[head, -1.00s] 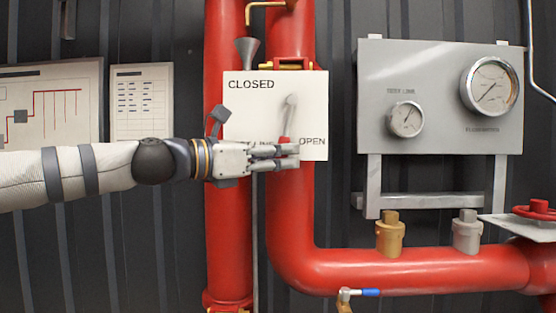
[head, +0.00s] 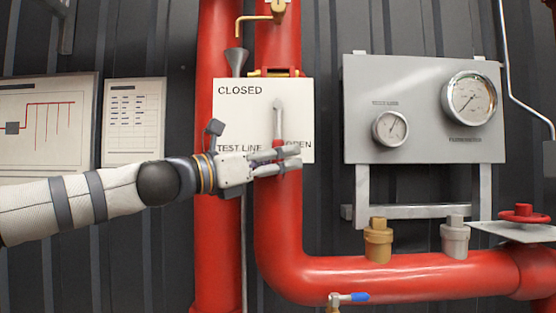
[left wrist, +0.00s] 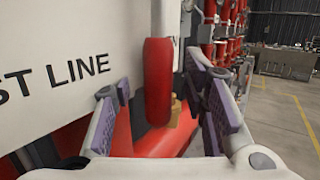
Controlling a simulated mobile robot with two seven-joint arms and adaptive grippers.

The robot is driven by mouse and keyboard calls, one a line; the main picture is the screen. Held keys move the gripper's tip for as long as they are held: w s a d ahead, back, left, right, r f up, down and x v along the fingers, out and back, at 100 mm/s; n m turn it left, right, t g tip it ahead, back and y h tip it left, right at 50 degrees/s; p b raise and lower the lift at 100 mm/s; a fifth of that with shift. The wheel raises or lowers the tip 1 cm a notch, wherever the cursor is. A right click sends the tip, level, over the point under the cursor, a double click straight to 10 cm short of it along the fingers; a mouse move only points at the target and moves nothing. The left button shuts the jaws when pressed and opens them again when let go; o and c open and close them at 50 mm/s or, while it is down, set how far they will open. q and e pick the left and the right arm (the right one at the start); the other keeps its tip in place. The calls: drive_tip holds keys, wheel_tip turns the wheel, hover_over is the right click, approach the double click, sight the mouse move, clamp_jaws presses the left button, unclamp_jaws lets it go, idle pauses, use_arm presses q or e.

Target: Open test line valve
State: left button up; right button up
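The test line valve lever (head: 278,116) has a grey upper arm and a red handle (head: 278,142). It hangs almost straight down in front of a white sign (head: 238,118) reading CLOSED, TEST LINE and OPEN. My left gripper (head: 297,157) reaches in from the left at the handle's lower end. In the left wrist view, the red handle (left wrist: 158,80) stands between the two spread, purple-padded fingers (left wrist: 160,95), with gaps on both sides. The handle's lower end is partly hidden by the fingers in the head view. My right gripper is not in view.
Red pipes (head: 280,225) run behind the sign and along the bottom. A grey gauge panel (head: 420,110) stands to the right. A small blue-handled valve (head: 350,297) is below. A red handwheel (head: 525,213) is at far right.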

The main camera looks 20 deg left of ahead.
use_arm(q)
drive_tip(key=v, duration=1.2)
